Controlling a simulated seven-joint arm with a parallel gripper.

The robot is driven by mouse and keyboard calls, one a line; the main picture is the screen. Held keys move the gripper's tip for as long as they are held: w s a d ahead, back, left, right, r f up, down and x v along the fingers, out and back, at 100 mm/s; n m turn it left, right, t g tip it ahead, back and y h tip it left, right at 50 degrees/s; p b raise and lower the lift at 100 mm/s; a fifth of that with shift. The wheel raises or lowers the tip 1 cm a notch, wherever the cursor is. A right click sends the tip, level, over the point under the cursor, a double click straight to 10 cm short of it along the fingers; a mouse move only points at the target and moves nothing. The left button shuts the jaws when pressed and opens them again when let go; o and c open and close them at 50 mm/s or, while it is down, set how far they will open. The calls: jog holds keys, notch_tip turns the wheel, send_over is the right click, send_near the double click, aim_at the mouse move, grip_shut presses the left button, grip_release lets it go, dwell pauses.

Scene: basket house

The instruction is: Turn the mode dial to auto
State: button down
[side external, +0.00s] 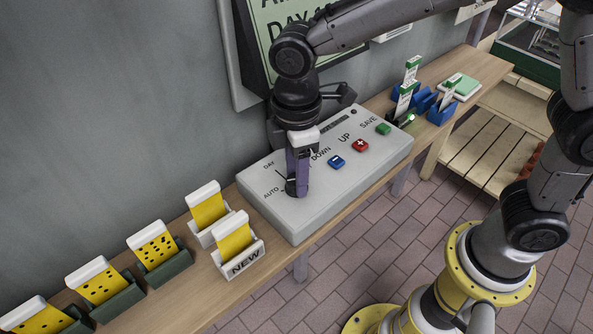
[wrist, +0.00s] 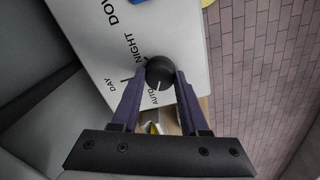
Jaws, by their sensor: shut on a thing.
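The black round mode dial (wrist: 159,70) sits on a light grey control box (side external: 330,195). My gripper (wrist: 159,78) is shut on the dial, one purple finger on each side. In the side view my gripper (side external: 297,185) points down at the left end of the box and mostly hides the dial. In the wrist view a white mark on the dial points down in the picture, close to the word AUTO. The words DAY and NIGHT are printed further round to the left and upper left. I cannot tell whether the mark lines up exactly with AUTO.
Blue (side external: 336,161), red (side external: 360,146) and green (side external: 383,129) buttons are on the same box. White-topped yellow cards stand in holders at the left, including a NEW holder (side external: 240,262). Blue card stands (side external: 441,110) are at the right. The grey wall is close behind.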

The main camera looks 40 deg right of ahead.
jog(key=shift+r, duration=0.1)
jog(key=shift+c, duration=2.1)
grip_release()
notch_tip(320, 180, up, 14)
